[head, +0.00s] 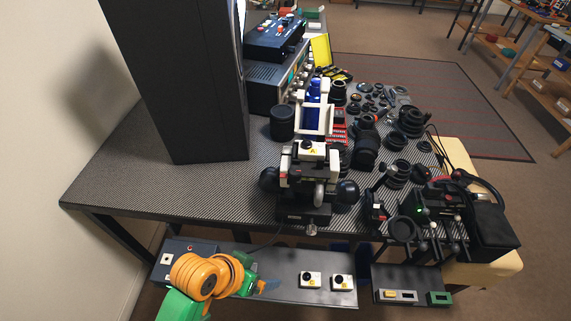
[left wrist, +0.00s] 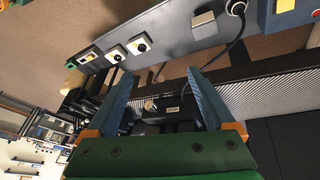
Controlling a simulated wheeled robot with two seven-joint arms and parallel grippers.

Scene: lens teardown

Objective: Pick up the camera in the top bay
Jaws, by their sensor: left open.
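I cannot surely pick out the camera or the top bay in these views. A white and black bench device with a yellow warning label (head: 312,150) and dark round knobs stands at the front middle of the table. My left gripper (head: 268,285) is low in front of the table, over the dark front panel. In the left wrist view its two blue-grey fingers (left wrist: 160,74) are spread wide with nothing held between them. A dark fixture with a round silver knob (left wrist: 150,104) shows beyond the gap. My right gripper is not in view.
The front panel (head: 290,266) carries white boxes with black round parts (head: 310,280). A tall dark cabinet (head: 190,80) stands on the table's left. Several black lenses (head: 411,121) crowd the right, beside a black bag (head: 492,226). The table's left front (head: 170,190) is clear.

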